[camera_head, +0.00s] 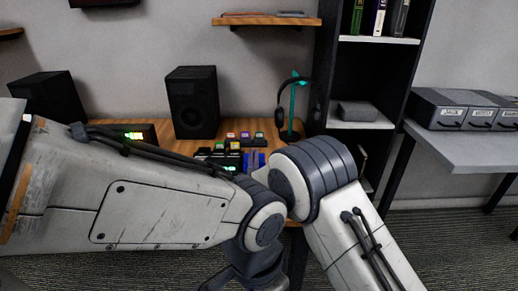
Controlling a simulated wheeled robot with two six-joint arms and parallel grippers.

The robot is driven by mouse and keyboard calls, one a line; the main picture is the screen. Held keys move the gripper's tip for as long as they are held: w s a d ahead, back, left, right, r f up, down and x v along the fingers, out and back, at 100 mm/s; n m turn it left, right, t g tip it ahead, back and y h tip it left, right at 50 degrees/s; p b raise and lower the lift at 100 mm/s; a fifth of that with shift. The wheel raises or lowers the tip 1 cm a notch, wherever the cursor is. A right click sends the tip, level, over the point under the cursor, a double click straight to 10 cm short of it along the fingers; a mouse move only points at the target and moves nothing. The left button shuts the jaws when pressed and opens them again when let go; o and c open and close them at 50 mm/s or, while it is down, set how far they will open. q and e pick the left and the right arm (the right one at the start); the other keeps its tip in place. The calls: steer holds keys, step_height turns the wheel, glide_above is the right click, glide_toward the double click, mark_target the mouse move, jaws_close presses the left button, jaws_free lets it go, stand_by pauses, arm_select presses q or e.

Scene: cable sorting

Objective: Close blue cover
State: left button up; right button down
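A small blue item (254,160) shows on the wooden desk just above my arm joints. It may be the blue cover, but it is too small and too covered to tell whether it is open or closed. My arm links fill the lower half and hide the desk in front of it. I cannot make out the fingers of my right gripper behind these links. My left gripper does not show.
The wooden desk (285,124) bears a speaker (193,102), a teal stand (293,100) with headphones (281,110), and several small coloured-top blocks (232,136). A black shelf (331,60) stands right of it. Labelled grey boxes (447,106) sit on a grey table (455,148).

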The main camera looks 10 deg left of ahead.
steer(key=shift+d+f, duration=0.3)
steer(key=shift+f, duration=0.1)
